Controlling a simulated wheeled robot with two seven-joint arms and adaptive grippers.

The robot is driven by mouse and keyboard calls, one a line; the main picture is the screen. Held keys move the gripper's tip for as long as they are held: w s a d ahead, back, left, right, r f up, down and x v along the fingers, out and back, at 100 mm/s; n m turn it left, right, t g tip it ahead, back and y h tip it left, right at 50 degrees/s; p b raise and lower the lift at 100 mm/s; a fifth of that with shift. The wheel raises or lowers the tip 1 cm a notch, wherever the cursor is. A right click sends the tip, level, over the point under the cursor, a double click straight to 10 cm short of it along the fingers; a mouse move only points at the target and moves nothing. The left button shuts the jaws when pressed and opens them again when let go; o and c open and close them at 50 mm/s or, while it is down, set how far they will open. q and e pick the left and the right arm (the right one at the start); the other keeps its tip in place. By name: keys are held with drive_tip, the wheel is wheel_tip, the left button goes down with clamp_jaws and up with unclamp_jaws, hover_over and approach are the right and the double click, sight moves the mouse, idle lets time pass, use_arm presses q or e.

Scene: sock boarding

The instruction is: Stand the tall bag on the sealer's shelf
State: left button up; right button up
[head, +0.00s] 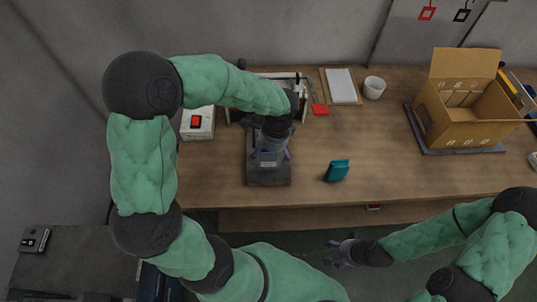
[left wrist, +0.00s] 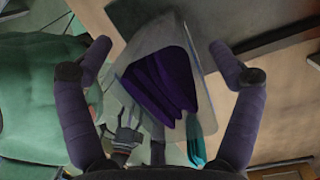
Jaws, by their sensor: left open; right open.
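In the left wrist view a tall grey bag (left wrist: 126,82), open at the top with dark purple cloth (left wrist: 158,82) inside, lies between my left fingers. In the head view my left gripper (head: 270,158) points down over the dark grey shelf (head: 268,178) in front of the sealer (head: 301,82). It is open, with a finger on each side of the bag; contact cannot be told. The gripper hides most of the bag in the head view, and my arm hides part of the sealer. My right gripper (head: 337,252) is open and empty, off the table's front edge.
A teal pouch (head: 337,171) stands right of the shelf. A white box with a red button (head: 197,123) is at the left. An open cardboard box (head: 455,118) on a dark plate is at the right; a white cup (head: 374,88) is behind. The table's middle is clear.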

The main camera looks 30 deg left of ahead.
use_arm(q)
drive_tip(key=r+p, duration=0.1)
drive_tip(key=r, duration=0.2)
drive_tip(key=d+r+p, duration=0.1)
drive_tip(key=r, duration=0.3)
drive_tip(key=w+r+p, duration=0.1)
drive_tip(key=r, duration=0.3)
drive_tip(key=shift+d, duration=0.2)
drive_tip(key=shift+s+f, duration=0.1)
